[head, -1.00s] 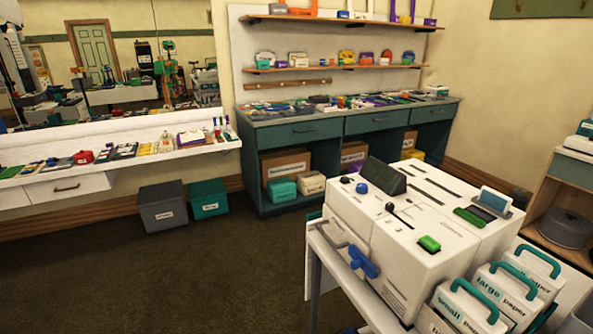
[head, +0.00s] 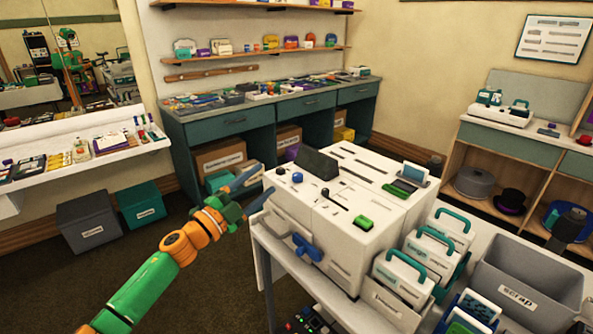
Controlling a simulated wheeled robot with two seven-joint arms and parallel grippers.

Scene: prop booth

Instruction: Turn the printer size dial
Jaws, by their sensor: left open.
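The white printer (head: 345,240) stands on a white table in the head view. Its top carries a blue round knob (head: 297,178), a small dark knob (head: 281,171), a dark lever (head: 326,193) and a green button (head: 364,223). I cannot tell which knob is the size dial. A blue crank handle (head: 306,249) sticks out of the printer's front. My left gripper (head: 266,180) is open and empty, just left of the printer's top edge near the two knobs, and appears apart from them. My right gripper is out of view.
White paper boxes with teal handles (head: 436,250) stand right of the printer, beside a grey scrap bin (head: 530,279). A dark slanted panel (head: 317,163) rises behind the knobs. A teal counter (head: 270,115) stands behind. The floor at left is open.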

